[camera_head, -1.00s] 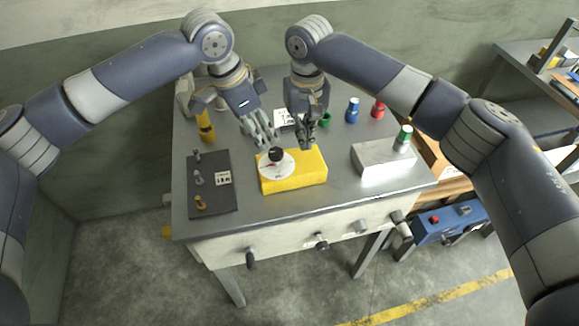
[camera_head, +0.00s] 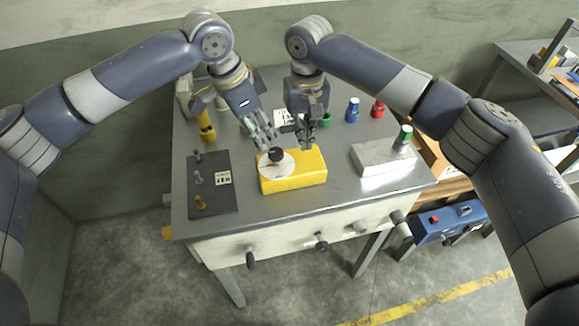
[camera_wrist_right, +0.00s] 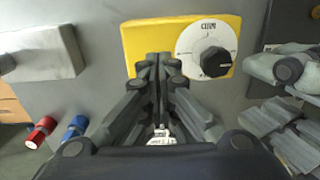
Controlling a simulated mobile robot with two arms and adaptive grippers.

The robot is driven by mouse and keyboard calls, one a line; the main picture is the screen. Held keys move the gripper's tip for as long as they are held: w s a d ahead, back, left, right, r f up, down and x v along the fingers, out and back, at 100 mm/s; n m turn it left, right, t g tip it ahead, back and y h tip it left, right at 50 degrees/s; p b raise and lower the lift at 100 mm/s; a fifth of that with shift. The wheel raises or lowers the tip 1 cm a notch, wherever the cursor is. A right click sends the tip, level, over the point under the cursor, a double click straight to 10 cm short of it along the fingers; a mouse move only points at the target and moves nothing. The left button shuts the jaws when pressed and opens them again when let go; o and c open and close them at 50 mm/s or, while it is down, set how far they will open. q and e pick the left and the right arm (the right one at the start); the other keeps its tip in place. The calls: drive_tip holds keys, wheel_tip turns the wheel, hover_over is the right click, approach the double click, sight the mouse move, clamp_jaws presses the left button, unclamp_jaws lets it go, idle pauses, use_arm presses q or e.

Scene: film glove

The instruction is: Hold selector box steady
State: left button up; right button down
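The yellow selector box (camera_head: 300,172) lies on the grey bench, with a white round dial and black knob (camera_head: 276,155) on its left part. In the right wrist view the box (camera_wrist_right: 146,37) is at the top, its dial (camera_wrist_right: 190,40) to the right. My right gripper (camera_head: 306,144) points down at the back edge of the box; its fingertips (camera_wrist_right: 159,66) are together and overlap the box edge in the wrist view. Contact cannot be told. My left gripper (camera_head: 267,144) has its fingers apart, just behind the dial, with nothing seen between them.
A dark panel (camera_head: 221,203) with small levers lies left of the box. A grey metal block (camera_head: 382,160) with a green-topped part is to the right. Blue (camera_head: 352,110) and red (camera_head: 378,108) knobs stand behind. Bare bench top lies in front of the box.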

sight(303, 160)
drive_tip(key=shift+f, duration=0.2)
drive_tip(key=shift+f, duration=0.6)
drive_tip(key=shift+f, duration=0.5)
drive_tip(key=shift+f, duration=0.7)
drive_tip(key=shift+f, duration=0.35)
drive_tip(key=shift+f, duration=0.5)
drive_tip(key=shift+f, duration=0.15)
